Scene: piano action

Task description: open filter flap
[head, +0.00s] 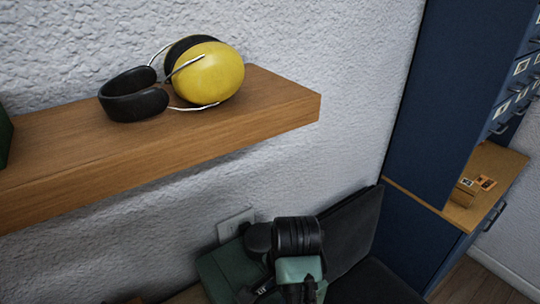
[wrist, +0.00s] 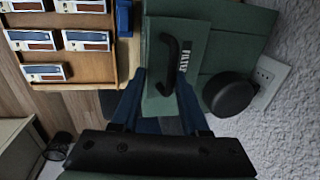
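The filter flap (wrist: 154,103) is a green panel with a "FILTER" label and a black bar handle (wrist: 170,68) in the wrist view. It lies against a larger green housing (wrist: 240,25) and looks shut. My gripper (wrist: 162,82) shows as two dark blue fingers spread apart on either side of the flap's lower part. Nothing shows held between them. I cannot tell whether the fingers touch the flap or handle. In the head view the green housing (head: 213,275) is partly hidden behind my arm, and the flap and fingertips cannot be made out.
A wooden shelf (head: 160,150) with yellow earmuffs (head: 212,75) juts from the wall above. A round black part (wrist: 230,95) sticks out beside the flap, near a wall socket (wrist: 270,75). A wooden tray (wrist: 88,20) of labelled boxes is at upper left. A blue cabinet (head: 430,100) stands right.

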